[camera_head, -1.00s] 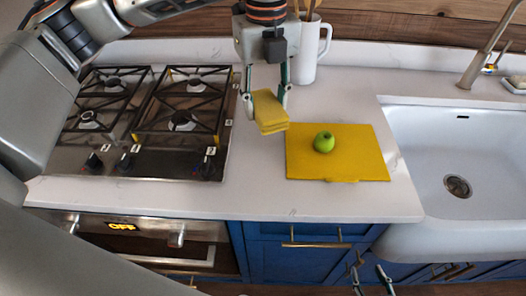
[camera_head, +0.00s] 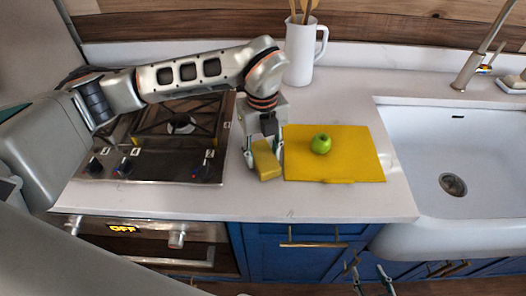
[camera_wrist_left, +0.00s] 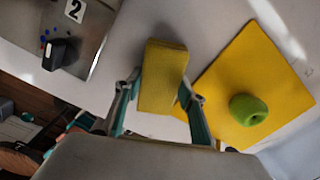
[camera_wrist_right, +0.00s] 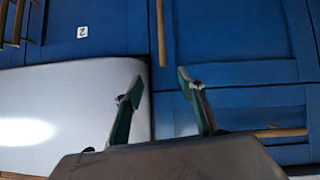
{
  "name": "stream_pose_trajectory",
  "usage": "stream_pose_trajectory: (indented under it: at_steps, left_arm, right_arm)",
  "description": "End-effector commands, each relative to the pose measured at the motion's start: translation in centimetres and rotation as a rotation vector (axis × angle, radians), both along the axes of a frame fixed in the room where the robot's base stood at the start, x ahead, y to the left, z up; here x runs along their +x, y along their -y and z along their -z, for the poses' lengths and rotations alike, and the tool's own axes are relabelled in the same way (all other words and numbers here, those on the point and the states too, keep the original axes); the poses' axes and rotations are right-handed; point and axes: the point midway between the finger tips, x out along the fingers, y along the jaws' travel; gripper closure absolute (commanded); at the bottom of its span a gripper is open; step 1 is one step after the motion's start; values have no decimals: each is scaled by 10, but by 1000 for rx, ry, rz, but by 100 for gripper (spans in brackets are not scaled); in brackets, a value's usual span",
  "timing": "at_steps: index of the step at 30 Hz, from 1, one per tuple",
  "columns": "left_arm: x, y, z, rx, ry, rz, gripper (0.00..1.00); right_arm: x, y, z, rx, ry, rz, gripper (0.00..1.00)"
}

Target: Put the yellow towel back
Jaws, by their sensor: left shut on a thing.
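The folded yellow towel (camera_head: 266,160) is between the fingers of my left gripper (camera_head: 264,163), which is shut on it. They are over the counter strip between the stove and the yellow board. The towel also shows in the left wrist view (camera_wrist_left: 163,75), with a finger of the left gripper (camera_wrist_left: 160,95) on each side. I cannot tell whether the towel touches the counter. My right gripper (camera_head: 372,276) is low in front of the blue cabinets; in the right wrist view (camera_wrist_right: 158,90) its fingers are apart with nothing between them.
A yellow board (camera_head: 345,167) with a green apple (camera_head: 320,144) lies right of the towel. The gas stove (camera_head: 160,150) is on the left and the white sink (camera_head: 425,190) on the right. A white pitcher (camera_head: 300,55) with utensils stands behind. The front counter is clear.

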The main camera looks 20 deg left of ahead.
Motion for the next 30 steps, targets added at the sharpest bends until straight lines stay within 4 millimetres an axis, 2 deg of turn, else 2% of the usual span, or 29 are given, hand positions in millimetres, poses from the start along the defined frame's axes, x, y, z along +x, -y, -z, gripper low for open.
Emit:
stream_pose_trajectory:
  at_steps: [10, 11, 12, 13, 25, 30]
  left_arm:
    - [1, 0, 4, -1, 2, 0, 84]
    - [1, 0, 4, -1, 2, 0, 58]
    - [1, 0, 3, 0, 1, 0, 48]
    - [1, 0, 3, 0, 1, 0, 44]
    - [0, 0, 0, -1, 1, 0, 44]
    - [2, 0, -20, -1, 7, 1, 44]
  right_arm:
    - [-1, -1, 5, 2, -4, 0, 60]
    - [-1, -2, 5, 3, -2, -1, 60]
    - [-1, -3, 4, 4, -3, -3, 60]
    - [-2, -4, 4, 5, -3, -4, 60]
    - [-2, -6, -1, 8, 0, -7, 60]
    - [-1, -3, 4, 4, 0, -2, 60]
